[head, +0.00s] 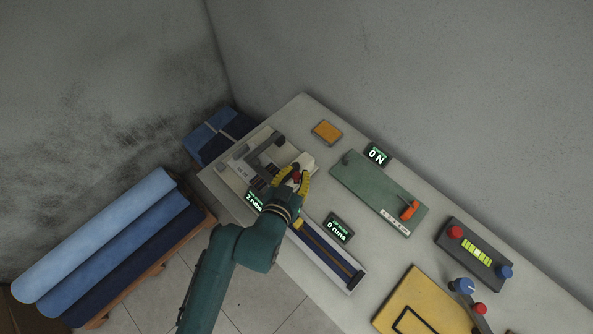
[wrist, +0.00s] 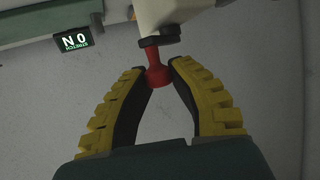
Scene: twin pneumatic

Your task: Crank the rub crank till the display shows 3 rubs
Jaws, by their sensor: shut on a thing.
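My gripper (head: 299,181) is shut on a red crank knob (wrist: 157,74). In the wrist view the yellow-and-black fingers close on the knob from both sides. The knob hangs from a dark crank arm (wrist: 160,41) on a pale housing (wrist: 170,14). In the head view the knob is mostly covered by my fingers, at the right end of the grey rub device (head: 258,160). A small display (head: 254,200) in front of the device reads 2 rubs, partly hidden by my wrist.
A green panel (head: 375,192) with an orange lever (head: 409,210) and an ON display (head: 377,154) stands behind. A yellow board (head: 424,300) and button box (head: 476,254) are to the right.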

